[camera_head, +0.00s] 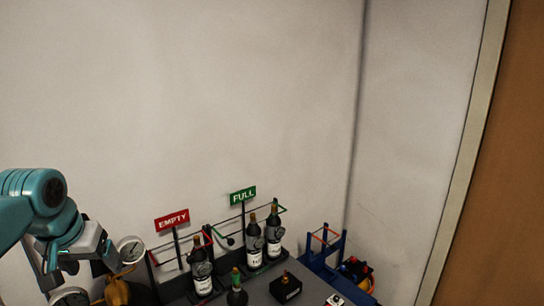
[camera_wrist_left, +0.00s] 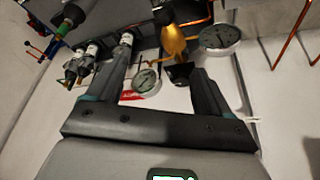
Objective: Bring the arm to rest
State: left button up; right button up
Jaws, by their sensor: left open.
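My left arm (camera_head: 40,195) comes in from the left in the head view, bent downward at the wrist. My left gripper (camera_head: 72,264) is low at the left, partly hidden by its own wrist. In the left wrist view the gripper (camera_wrist_left: 160,58) has its two dark fingers spread wide, with nothing held between them. A round white gauge (camera_wrist_left: 146,81) shows between the fingers, and a second gauge (camera_wrist_left: 220,37) lies beyond the right finger. A brass fitting (camera_wrist_left: 173,38) is between the gauges. I cannot tell the exact gap to them. My right gripper is not in view.
Dark bottles (camera_head: 202,272) stand in racks beside a red EMPTY sign (camera_head: 172,220) and a green FULL sign (camera_head: 243,195). Another bottle (camera_head: 237,291) and a black block (camera_head: 285,288) are nearer. A blue stand (camera_head: 325,250) is at right. The wall (camera_head: 200,100) behind is bare.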

pick_arm(q)
jog(key=d+f+m+g+h, duration=0.1)
jog(key=d+f, duration=0.4)
jog(key=f, duration=0.5)
jog(key=d+f+h, duration=0.1)
jog(key=d+f, duration=0.4)
jog(key=f, duration=0.6)
jog(key=d+f+m+g+h, duration=0.1)
jog(key=d+f, duration=0.4)
jog(key=f, duration=0.5)
jog(key=s+d+f+n+g, duration=0.1)
jog(key=s+d+f, duration=0.3)
jog(key=s+f, duration=0.4)
jog(key=s+d+f+n+g+h+b, duration=0.1)
jog(key=s+d+f, duration=0.3)
jog(key=s+f, duration=0.4)
jog(key=s, duration=0.6)
jog(key=shift+d+f+h, duration=0.15)
jog(key=shift+f+h, duration=0.15)
jog(key=shift+f, duration=0.05)
